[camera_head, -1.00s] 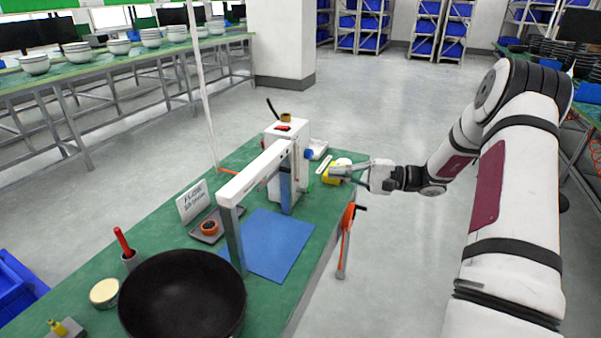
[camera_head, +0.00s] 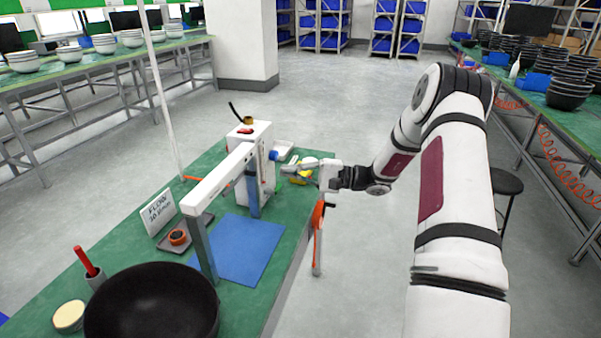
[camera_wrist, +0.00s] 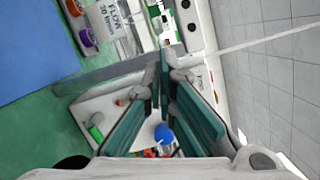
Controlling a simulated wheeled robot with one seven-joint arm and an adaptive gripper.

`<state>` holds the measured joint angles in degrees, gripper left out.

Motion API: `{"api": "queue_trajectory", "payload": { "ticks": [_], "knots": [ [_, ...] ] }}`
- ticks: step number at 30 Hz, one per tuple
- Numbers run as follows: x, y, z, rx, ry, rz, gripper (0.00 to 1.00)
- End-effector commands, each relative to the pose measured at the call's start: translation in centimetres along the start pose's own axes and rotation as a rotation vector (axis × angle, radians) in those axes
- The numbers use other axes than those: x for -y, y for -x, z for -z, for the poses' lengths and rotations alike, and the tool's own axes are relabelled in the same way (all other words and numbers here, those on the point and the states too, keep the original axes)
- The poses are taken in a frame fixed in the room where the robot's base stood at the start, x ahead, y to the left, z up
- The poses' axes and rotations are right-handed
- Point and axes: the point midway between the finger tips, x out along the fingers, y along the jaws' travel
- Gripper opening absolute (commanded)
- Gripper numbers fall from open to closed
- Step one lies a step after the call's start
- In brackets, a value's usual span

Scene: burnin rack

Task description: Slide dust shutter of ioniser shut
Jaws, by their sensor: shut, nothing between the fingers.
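A white upright box (camera_head: 252,178), which looks like the ioniser, stands at the far part of the green bench, with a red part on top and a blue knob (camera_head: 273,155) on its right side. A white bar (camera_head: 220,178) on posts runs from it toward the front. I cannot make out which part is the dust shutter. My gripper (camera_head: 284,168) is right of the box, low over the bench and apparently just clear of it.
A yellow object (camera_head: 300,179) is beside my gripper. A blue mat (camera_head: 245,250), a flow sign (camera_head: 158,211) and a large black bowl (camera_head: 150,305) are on the bench. An orange-handled tool (camera_head: 318,225) hangs at its edge.

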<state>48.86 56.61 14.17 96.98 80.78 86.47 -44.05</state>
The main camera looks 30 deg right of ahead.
Motion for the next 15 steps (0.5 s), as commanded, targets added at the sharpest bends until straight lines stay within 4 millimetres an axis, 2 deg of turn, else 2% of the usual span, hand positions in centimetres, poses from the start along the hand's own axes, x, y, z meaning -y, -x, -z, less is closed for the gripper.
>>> {"api": "queue_trajectory", "payload": {
  "ticks": [1,7,12,15],
  "knots": [
    [0.0,-1.1,-0.1,0.003,0.0,-0.002,0.0],
    [0.0,-4.9,-0.1,0.003,-0.001,-0.002,0.0],
    [0.1,-5.2,-2.6,-0.001,-0.001,-0.001,0.0],
    [0.1,-5.4,-3.4,-0.001,-0.001,-0.001,0.0]
  ]
}}
